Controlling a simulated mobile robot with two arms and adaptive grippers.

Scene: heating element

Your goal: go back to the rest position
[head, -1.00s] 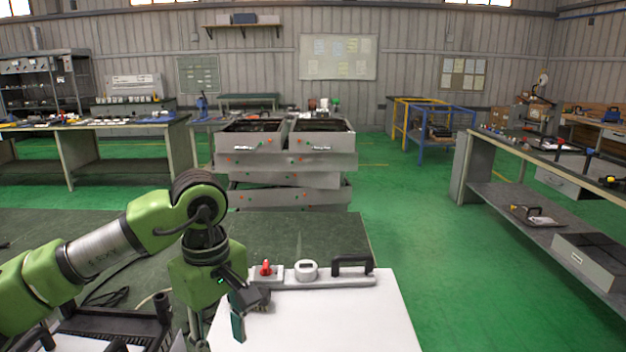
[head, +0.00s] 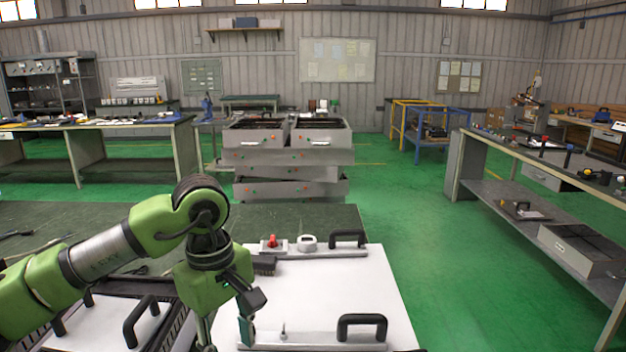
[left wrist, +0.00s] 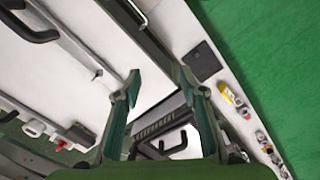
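My left gripper (head: 224,335) hangs fingers-down at the left edge of a white panel (head: 330,293) in the head view. In the left wrist view, the two green fingertips of my left gripper (left wrist: 158,78) stand apart with nothing between them, so it is open. I cannot tell how high it is above the panel or whether it touches it. The arm bends at a raised green elbow left of the panel. My right gripper is in neither view.
The panel carries a rear black handle (head: 348,238), a front black handle (head: 362,327), a red knob (head: 272,241) and a round white dial (head: 307,242). A dark rack (head: 173,333) lies left. Stacked drawers (head: 290,157) stand ahead. Green floor is clear right of the panel.

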